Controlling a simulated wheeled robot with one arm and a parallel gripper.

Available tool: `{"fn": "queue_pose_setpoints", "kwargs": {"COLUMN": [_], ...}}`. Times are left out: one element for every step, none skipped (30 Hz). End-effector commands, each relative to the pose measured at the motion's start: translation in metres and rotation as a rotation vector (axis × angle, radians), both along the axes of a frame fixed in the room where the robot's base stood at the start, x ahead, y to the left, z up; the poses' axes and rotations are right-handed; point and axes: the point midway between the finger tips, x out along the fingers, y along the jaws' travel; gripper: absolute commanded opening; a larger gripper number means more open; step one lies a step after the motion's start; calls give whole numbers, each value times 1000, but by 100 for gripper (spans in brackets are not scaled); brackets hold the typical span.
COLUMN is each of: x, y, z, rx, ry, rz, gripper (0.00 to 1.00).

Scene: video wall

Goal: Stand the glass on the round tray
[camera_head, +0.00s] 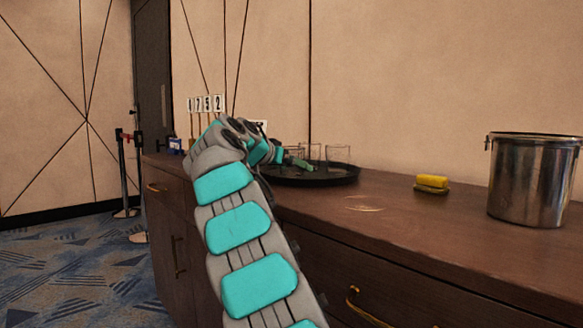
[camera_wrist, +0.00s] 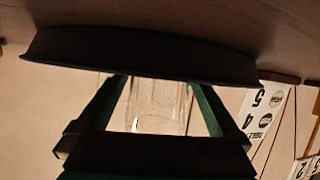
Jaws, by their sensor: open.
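The round tray (camera_head: 330,177) is dark and low-rimmed and lies on the wooden counter. Several clear glasses stand on it, one at the right (camera_head: 338,154) and others (camera_head: 311,152) partly behind my gripper. My gripper (camera_head: 300,163) is open at the tray's left part. In the wrist view, which is upside down, the tray's rim (camera_wrist: 140,56) crosses the top. A clear glass (camera_wrist: 158,108) shows between the two open fingers of my gripper (camera_wrist: 157,88), upright on or just over the tray; its base is hidden by the rim. I cannot tell whether the fingers touch it.
A yellow sponge (camera_head: 432,183) and a steel bucket (camera_head: 530,180) stand to the right on the counter (camera_head: 400,225). Bare counter lies between tray and sponge.

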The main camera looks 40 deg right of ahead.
Motion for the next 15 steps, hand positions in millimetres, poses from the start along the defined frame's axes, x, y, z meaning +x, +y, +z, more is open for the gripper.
{"fn": "queue_pose_setpoints", "kwargs": {"x": [0, 0, 0, -1, -1, -2, -3, -5, -6, -8, -9, -12, -13, -15, -17], "y": [0, 0, 1, 4, 6, 10, 13, 17, 22, 27, 32, 39, 45, 50, 58], "z": [2, 3, 4, 4, 5, 6, 8, 9, 12, 14, 17, 20, 23, 25, 29], "rx": [0, 0, 0, -1, 0, 0, 0, 0, -1, -1, -2, -3, -3, -4, -4], "ry": [0, 0, 0, 0, 0, 1, 1, 1, 1, 0, -1, -2, -2, -3, -3], "rz": [0, 0, 0, 0, 0, 0, 1, 1, 0, 0, 1, 2, 3, 3, 4], "gripper": [100, 100, 100, 100, 100, 100, 100, 100, 100, 100, 100, 100, 100, 100, 100]}}
